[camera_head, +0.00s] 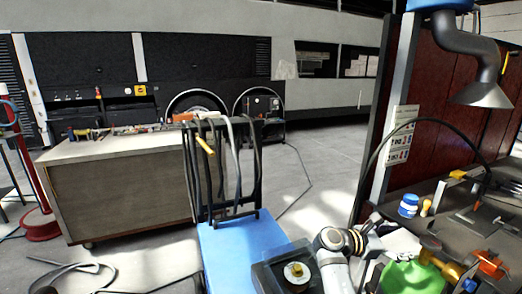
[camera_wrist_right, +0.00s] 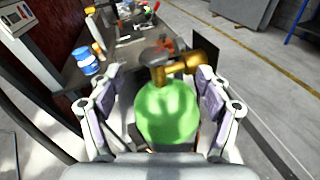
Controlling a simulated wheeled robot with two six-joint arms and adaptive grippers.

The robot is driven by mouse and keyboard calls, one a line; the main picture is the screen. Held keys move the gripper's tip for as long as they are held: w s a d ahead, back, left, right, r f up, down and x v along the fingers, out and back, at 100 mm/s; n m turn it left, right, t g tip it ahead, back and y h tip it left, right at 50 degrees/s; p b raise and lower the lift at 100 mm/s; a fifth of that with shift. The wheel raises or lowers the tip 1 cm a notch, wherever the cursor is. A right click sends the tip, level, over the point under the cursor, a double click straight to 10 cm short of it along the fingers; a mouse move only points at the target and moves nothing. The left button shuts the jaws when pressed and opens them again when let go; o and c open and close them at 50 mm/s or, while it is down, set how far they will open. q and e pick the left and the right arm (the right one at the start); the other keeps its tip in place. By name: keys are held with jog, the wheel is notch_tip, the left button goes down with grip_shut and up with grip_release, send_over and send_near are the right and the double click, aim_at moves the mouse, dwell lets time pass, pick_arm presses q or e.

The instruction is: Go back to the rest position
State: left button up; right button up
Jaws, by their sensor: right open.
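My right gripper (camera_head: 390,252) is at the lower right of the head view, at the near end of the workbench. In the right wrist view its two fingers (camera_wrist_right: 157,82) are spread wide apart. A green rounded bottle with a brass valve (camera_wrist_right: 166,112) sits between the fingers in that view, with gaps visible on both sides. The green bottle (camera_head: 412,278) also shows in the head view beside the gripper, partly cut off by the lower edge. Its base is hidden. My left gripper is in neither view.
The workbench (camera_head: 432,200) holds a blue-and-white tub (camera_head: 408,205), an orange tool (camera_head: 490,263) and other items. A lamp hood (camera_head: 485,92) hangs above. A blue trolley (camera_head: 235,250) with hoses stands centrally, near a black tray (camera_head: 268,280). A cabinet (camera_head: 120,195) stands left. Floor behind is open.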

jog(key=s+a+f+m+t+y, duration=0.1)
jog(key=s+f+m+y, duration=0.4)
jog(key=f, duration=0.4)
jog(key=s+f+m+y, duration=0.2)
jog(key=s+f+m, duration=0.1)
jog(key=s+f, duration=0.5)
jog(key=s+a+f+m+y, duration=0.3)
jog(key=s+a+m+y, duration=0.1)
jog(key=s+a, duration=0.25)
jog(key=s+a+f+m+y, duration=0.3)
jog(key=s+a+m+y, duration=0.15)
jog(key=s+a, duration=0.2)
jog(key=s+d+f+g, duration=0.1)
jog(key=s+d+f, duration=0.1)
jog(key=f, duration=1.1)
jog(key=s+d+f, duration=0.1)
jog(key=s+f, duration=0.1)
jog(key=f, duration=1.1)
jog(key=s+d+f+g, duration=0.1)
jog(key=s+f, duration=1.4)
jog(key=s, duration=0.2)
jog(key=shift+s+f, duration=0.15)
jog(key=shift+s, duration=0.15)
jog(key=shift+m, duration=0.25)
